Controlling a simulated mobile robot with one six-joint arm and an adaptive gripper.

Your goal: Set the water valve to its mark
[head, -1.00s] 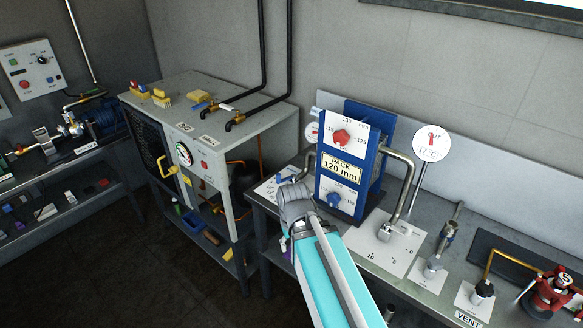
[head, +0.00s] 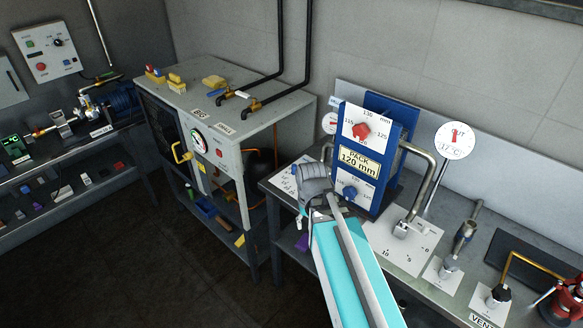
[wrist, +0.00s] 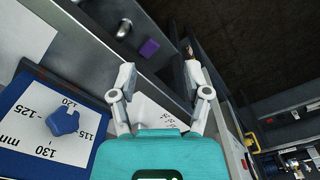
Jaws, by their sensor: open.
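No label that I can read names the water valve. A grey lever valve (head: 402,230) stands on a white scale plate (head: 420,250) marked 10, 5 and 0, right of the blue pack frame (head: 402,150). The frame carries a red knob (head: 361,130) above and a blue knob (head: 350,191) below, each on a millimetre scale. The blue knob also shows at the left of the wrist view (wrist: 62,121). My gripper (wrist: 166,85) is open and empty, its fingers apart above a white card (wrist: 152,116) on the bench.
A white card (head: 286,180) lies on the bench left of the frame. A valve labelled VENT (head: 498,294) is at lower right. A cabinet (head: 262,112) with brass taps stands left; dark floor (head: 120,260) is open in front.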

